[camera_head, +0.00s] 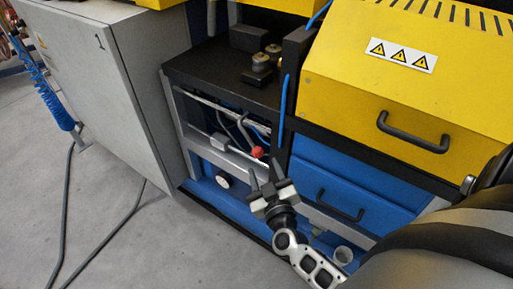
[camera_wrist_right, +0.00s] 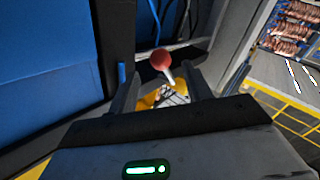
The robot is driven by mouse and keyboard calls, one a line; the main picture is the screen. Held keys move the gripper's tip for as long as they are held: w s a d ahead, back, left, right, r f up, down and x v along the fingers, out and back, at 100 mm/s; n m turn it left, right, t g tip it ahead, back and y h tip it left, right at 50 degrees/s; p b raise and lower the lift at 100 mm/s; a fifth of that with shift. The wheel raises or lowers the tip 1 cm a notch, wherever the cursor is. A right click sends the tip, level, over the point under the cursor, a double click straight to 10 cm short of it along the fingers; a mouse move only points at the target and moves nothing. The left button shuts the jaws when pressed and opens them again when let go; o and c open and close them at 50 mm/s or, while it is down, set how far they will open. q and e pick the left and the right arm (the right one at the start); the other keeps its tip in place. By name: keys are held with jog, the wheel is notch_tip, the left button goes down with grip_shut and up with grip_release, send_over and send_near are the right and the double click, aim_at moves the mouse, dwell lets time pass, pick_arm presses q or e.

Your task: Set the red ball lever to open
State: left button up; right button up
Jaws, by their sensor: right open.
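The red ball lever (camera_head: 257,151) sits inside the open bay under the black work surface, low in the machine frame. In the right wrist view the red ball (camera_wrist_right: 161,59) tops a short pale rod that tilts, seen between my two fingers. My right gripper (camera_head: 263,174) is just below and in front of the ball in the head view. Its fingers are open, apart and empty, and also show in the right wrist view (camera_wrist_right: 165,88). I cannot tell whether the fingers touch the rod. The lever's base is partly hidden. My left gripper is not in view.
A grey cabinet (camera_head: 110,75) stands left of the bay. A yellow hood (camera_head: 410,95) and blue drawer (camera_head: 350,185) with black handles are at the right. Hoses and metal rails surround the lever. A blue cable (camera_head: 284,105) hangs near it. The floor at the lower left is mostly clear.

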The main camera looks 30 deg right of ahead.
aim_at(257, 148)
jog(key=x, duration=0.8)
jog(key=shift+w+d+b, duration=0.1)
jog(key=shift+w+b, duration=0.2)
